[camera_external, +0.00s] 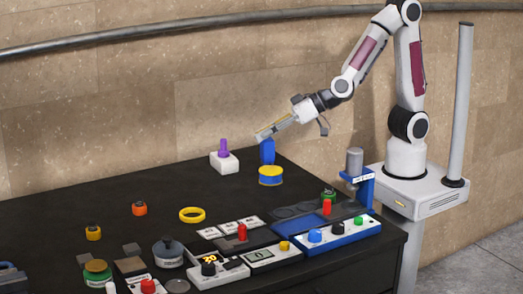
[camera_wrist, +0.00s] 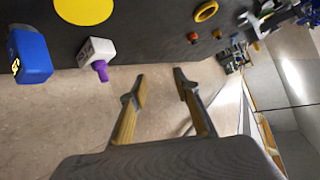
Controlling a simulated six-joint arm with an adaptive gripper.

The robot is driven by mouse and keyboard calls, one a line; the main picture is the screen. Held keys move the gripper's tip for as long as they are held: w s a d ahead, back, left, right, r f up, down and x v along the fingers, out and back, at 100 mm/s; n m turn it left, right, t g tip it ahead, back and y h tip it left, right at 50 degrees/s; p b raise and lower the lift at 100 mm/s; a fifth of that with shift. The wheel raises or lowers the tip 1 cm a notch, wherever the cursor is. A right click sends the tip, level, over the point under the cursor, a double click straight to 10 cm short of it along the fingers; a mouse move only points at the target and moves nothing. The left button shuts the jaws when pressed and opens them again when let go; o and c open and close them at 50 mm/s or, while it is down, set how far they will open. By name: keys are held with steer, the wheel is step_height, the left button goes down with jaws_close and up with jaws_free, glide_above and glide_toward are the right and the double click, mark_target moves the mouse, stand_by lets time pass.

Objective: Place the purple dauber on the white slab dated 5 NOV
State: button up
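The purple dauber (camera_external: 223,148) stands upright on top of a white block (camera_external: 222,164) at the back of the black table. In the wrist view the dauber (camera_wrist: 101,71) points toward the camera from the white block (camera_wrist: 97,50), whose dark marking I cannot read surely. Three small white slabs with dark marks (camera_external: 230,226) lie in a row near the middle; their dates are too small to read. My gripper (camera_external: 262,134) is above the table's back edge, right of the dauber and apart from it. In the wrist view its fingers (camera_wrist: 160,84) are apart, with nothing between them.
A blue upright piece (camera_external: 267,151) and a yellow-and-blue tin (camera_external: 271,177) stand just below my gripper. A yellow ring (camera_external: 192,215), a blue press (camera_external: 359,180) and several control boxes (camera_external: 338,234) occupy the front and right. The table's back left is clear.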

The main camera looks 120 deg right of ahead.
steer(key=s+a+r+n+y, duration=0.2)
steer(key=s+a+n+y, duration=0.15)
steer(key=a, duration=0.25)
steer(key=s+a+r+n+y, duration=0.2)
steer(key=s+a+r, duration=0.1)
steer(key=s+a, duration=0.25)
steer(key=s+d+f+n+g, duration=0.1)
steer(key=s+g, duration=0.4)
steer(key=s, duration=1.3)
steer(key=shift+s+f+n, duration=0.25)
steer(key=shift+f+n, duration=0.1)
steer(key=shift+n, duration=0.3)
steer(key=shift+h, duration=0.25)
